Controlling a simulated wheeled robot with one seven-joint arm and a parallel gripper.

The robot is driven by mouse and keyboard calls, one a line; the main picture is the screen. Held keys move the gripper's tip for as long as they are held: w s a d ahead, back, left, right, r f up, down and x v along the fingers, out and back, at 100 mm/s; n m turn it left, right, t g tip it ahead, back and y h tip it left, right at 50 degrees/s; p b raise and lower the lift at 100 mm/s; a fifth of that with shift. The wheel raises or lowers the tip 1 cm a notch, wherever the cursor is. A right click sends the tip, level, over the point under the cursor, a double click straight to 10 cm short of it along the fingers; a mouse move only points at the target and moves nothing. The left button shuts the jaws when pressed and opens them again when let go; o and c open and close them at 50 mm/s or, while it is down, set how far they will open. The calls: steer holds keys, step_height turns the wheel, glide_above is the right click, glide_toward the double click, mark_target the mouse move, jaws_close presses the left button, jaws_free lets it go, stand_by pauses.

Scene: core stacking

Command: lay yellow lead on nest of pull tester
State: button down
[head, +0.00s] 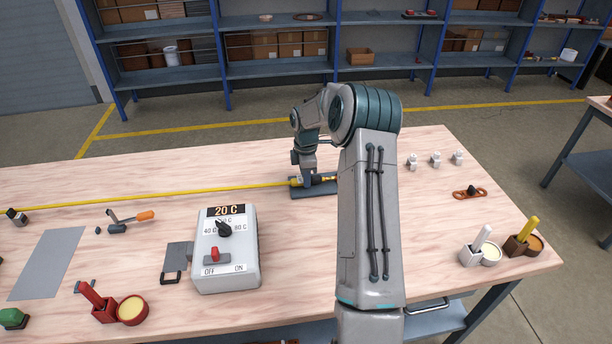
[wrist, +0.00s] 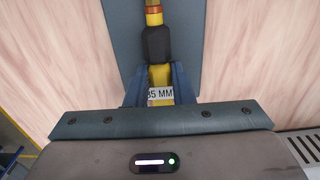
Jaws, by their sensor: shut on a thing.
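The yellow lead (head: 190,191) runs along the table from the left edge to my gripper (head: 307,181). In the wrist view my gripper (wrist: 160,85) is shut on a yellow part marked "35 MM" (wrist: 160,95), with blue fingers on both sides. Beyond the fingers, a black sleeve (wrist: 157,43) and a yellow end with a red band (wrist: 153,12) lie in line with it. A blue-grey plate (wrist: 184,70) is beneath; it also shows in the head view (head: 312,193). I cannot tell whether the lead touches the plate, or make out a nest.
A white box (head: 228,270) with a "20 C" display stands left of my arm. White fittings (head: 435,160), a brown part (head: 468,194) and white and brown pots (head: 475,256) stand right.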

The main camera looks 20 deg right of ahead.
steer(key=c, duration=1.2)
jaws_free()
steer(key=shift+o, duration=0.2)
step_height(320, 180, up, 14)
steer(key=b, duration=0.1)
steer(key=shift+f, duration=0.1)
